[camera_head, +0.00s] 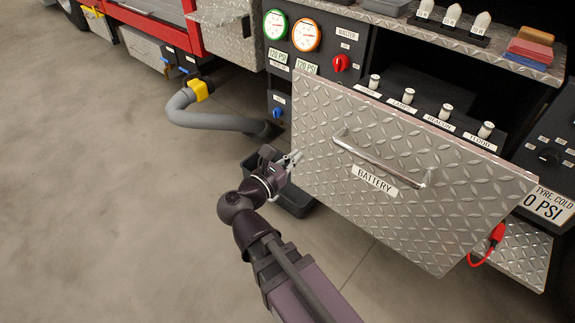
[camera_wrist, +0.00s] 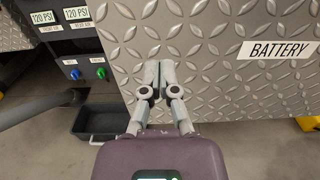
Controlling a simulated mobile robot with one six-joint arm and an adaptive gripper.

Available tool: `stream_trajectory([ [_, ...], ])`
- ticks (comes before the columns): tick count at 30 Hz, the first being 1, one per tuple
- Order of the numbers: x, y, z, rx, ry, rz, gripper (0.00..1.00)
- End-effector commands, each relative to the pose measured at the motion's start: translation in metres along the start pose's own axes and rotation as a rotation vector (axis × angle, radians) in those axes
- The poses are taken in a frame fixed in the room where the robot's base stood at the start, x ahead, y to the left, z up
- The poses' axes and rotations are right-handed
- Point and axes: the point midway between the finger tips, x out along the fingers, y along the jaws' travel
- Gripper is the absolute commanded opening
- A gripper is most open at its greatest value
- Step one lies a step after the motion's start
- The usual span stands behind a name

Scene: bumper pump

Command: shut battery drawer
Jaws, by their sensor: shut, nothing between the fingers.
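The battery drawer (camera_head: 400,215) is a large diamond-plate metal front with a bar handle (camera_head: 380,160) and a "BATTERY" label. It stands out from the truck's panel, so it is open. In the wrist view its plate (camera_wrist: 215,60) fills the middle and right, with the label at the right. My gripper (camera_head: 295,160) is at the left edge of the drawer front, left of the handle. In the wrist view its fingertips (camera_wrist: 158,65) are together and empty, close in front of the plate. I cannot tell whether they touch it.
A dark tray (camera_head: 290,200) lies on the floor behind my gripper, below the panel. A grey hose (camera_head: 215,122) with a yellow fitting runs to the panel at left. A red clamp (camera_head: 496,235) hangs at the drawer's right. Open floor lies to the left.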

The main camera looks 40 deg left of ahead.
Motion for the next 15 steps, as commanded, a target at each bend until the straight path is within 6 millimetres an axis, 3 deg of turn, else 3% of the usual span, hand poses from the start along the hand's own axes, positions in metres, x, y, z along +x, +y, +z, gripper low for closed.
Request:
stream_trajectory([
  [15, 0.052, 0.001, 0.0, 0.0, 0.0, 0.0, 0.0],
])
